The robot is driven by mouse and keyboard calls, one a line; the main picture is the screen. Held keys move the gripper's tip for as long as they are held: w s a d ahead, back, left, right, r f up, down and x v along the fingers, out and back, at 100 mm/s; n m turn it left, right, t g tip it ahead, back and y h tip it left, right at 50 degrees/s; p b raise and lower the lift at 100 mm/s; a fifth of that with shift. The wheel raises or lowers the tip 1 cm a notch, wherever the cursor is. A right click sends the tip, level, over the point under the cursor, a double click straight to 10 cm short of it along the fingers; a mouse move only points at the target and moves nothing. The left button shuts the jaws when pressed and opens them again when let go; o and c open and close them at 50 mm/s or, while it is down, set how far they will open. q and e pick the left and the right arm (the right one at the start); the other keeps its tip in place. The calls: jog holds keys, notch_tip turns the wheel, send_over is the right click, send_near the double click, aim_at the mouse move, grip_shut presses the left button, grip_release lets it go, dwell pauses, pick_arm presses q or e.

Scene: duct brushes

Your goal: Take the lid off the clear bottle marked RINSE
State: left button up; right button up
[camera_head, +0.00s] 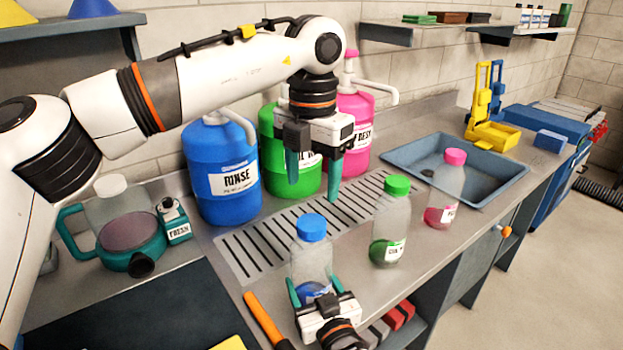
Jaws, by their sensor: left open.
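A clear bottle (311,262) with a blue lid (312,228) and some blue liquid stands upright at the counter's front. No label shows on it, so I cannot read a RINSE marking. My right gripper (314,286) comes from the bottom edge, its teal fingers against both sides of the bottle's lower part, and hides part of it. My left gripper (313,190) is open and empty, pointing down, above and behind the blue lid and apart from it. The large blue jug (220,172) behind reads RINSE.
A green-lidded bottle (391,222) and a pink-lidded bottle (445,187) stand to the right, before the sink (413,160). Green (270,150) and pink (357,110) jugs stand behind my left gripper. An orange-handled tool (262,318) lies left of my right gripper.

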aim_at(312, 222)
pick_arm(q)
jog(key=m, duration=0.4)
jog(key=shift+m, duration=0.3)
jog(key=m, duration=0.4)
jog(key=shift+m, duration=0.3)
jog(key=m, duration=0.4)
jog(key=shift+m, duration=0.3)
jog(key=m, duration=0.8)
jog(key=shift+m, duration=0.3)
jog(key=m, duration=1.1)
jog(key=shift+m, duration=0.4)
jog(key=shift+f+m, duration=0.3)
jog(key=shift+f, duration=0.05)
notch_tip(312, 222, down, 7)
jog(key=shift+f, duration=0.15)
